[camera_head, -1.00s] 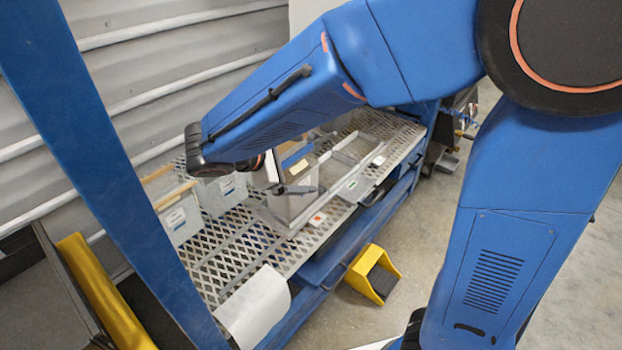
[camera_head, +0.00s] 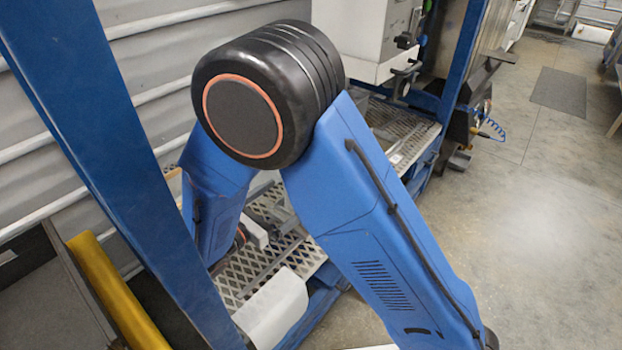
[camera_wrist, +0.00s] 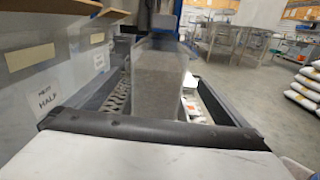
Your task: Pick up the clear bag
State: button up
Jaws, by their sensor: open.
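A translucent, grey, upright block (camera_wrist: 158,85) stands in the middle of the wrist view, on or just above the bench. It may be the clear bag, but I cannot tell its material for sure. In the head view my arm hides most of that area, and I cannot make out the bag there. My gripper (camera_head: 272,238) shows partly in the head view, low over the perforated bench and behind my forearm. It is open, with nothing seen between its jaws.
The perforated metal bench (camera_head: 330,250) has a white sheet (camera_head: 272,308) over its near end. A blue post (camera_head: 110,170) stands at left. A grey machine (camera_head: 375,35) stands behind.

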jog(key=shift+n+t, duration=0.3)
jog(key=shift+f+x, duration=0.25)
jog(key=shift+x, duration=1.75)
jog(key=shift+f+x, duration=0.2)
jog(key=shift+x, duration=1.8)
jog(key=shift+f+x, duration=0.25)
jog(key=shift+x, duration=1.75)
jog(key=shift+c, duration=0.6)
jog(key=c, duration=2)
